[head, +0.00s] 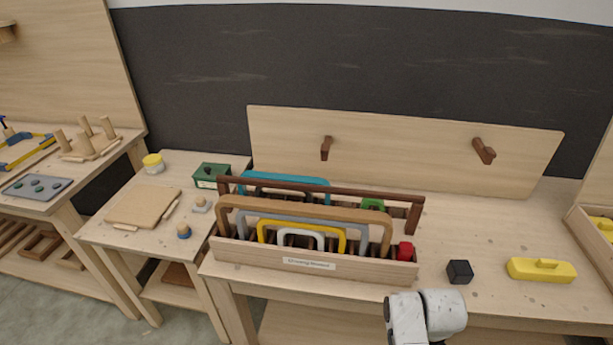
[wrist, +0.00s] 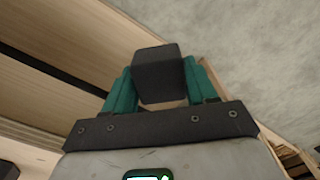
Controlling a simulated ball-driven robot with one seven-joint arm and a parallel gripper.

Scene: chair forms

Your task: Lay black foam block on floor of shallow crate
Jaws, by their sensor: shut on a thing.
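My gripper (wrist: 158,85), with green fingers, is shut on a black block (wrist: 158,70) in the wrist view. The block stands out beyond the fingertips, with pale wood and grey floor behind it. In the head view the gripper is out of sight; only white parts of my arm show at the bottom, in front of the bench. I cannot tell for sure which wooden container is the shallow crate.
A labelled wooden rack (head: 310,264) of coloured frames stands on the bench (head: 490,300). A yellow block (head: 541,269) lies right of the cube. A wooden tray (head: 592,240) is at the right edge. A small table (head: 110,235) stands left.

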